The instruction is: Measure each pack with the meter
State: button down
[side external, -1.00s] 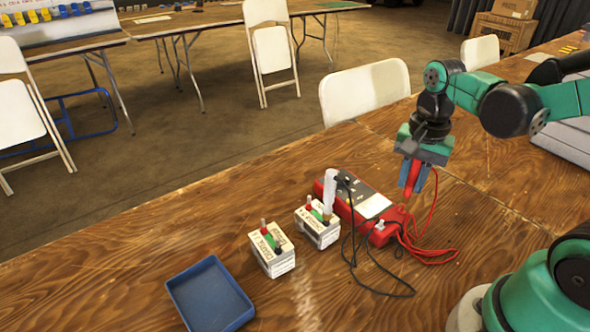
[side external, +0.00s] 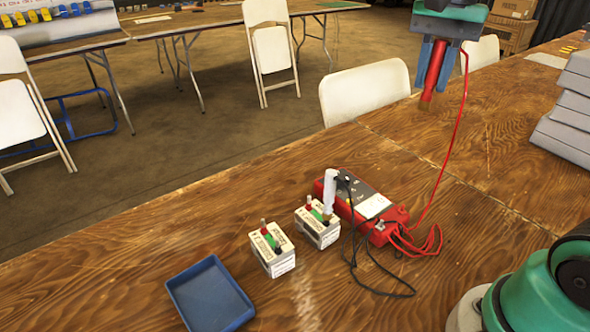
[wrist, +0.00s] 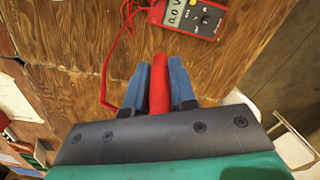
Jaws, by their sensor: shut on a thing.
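My gripper (side external: 434,68) is shut on the red probe (side external: 434,72), high above the table; the probe points down. The red probe also shows between the blue fingers in the wrist view (wrist: 159,85). The red meter (side external: 370,208) lies on the table, and its display reads 0.0 V in the wrist view (wrist: 198,15). One white pack (side external: 317,226) stands beside the meter, with a light-coloured probe (side external: 328,190) upright on it and a black lead running from it. The other white pack (side external: 272,249) stands to its left, with red, green and dark parts on top.
An empty blue tray (side external: 209,296) lies left of the packs. The red lead (side external: 450,160) hangs from my gripper to the meter; the black lead (side external: 385,285) loops on the table. Grey stacked cases (side external: 565,115) stand at right. White chairs (side external: 365,90) line the far edge.

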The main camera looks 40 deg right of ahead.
jog(key=w+a+f+n, duration=0.6)
jog(key=w+a+f, duration=0.3)
jog(key=a, duration=0.4)
jog(key=shift+s+d+f, duration=0.1)
jog(key=shift+d+f, duration=0.05)
jog(key=shift+f, duration=1.4)
jog(key=shift+s+d+f, duration=0.1)
jog(key=shift+f, duration=1.45)
jog(key=shift+f, duration=0.9)
jog(key=c, duration=0.6)
grip_release()
jog(key=shift+c, duration=0.2)
jog(key=shift+o, duration=0.2)
jog(key=shift+o, duration=1.4)
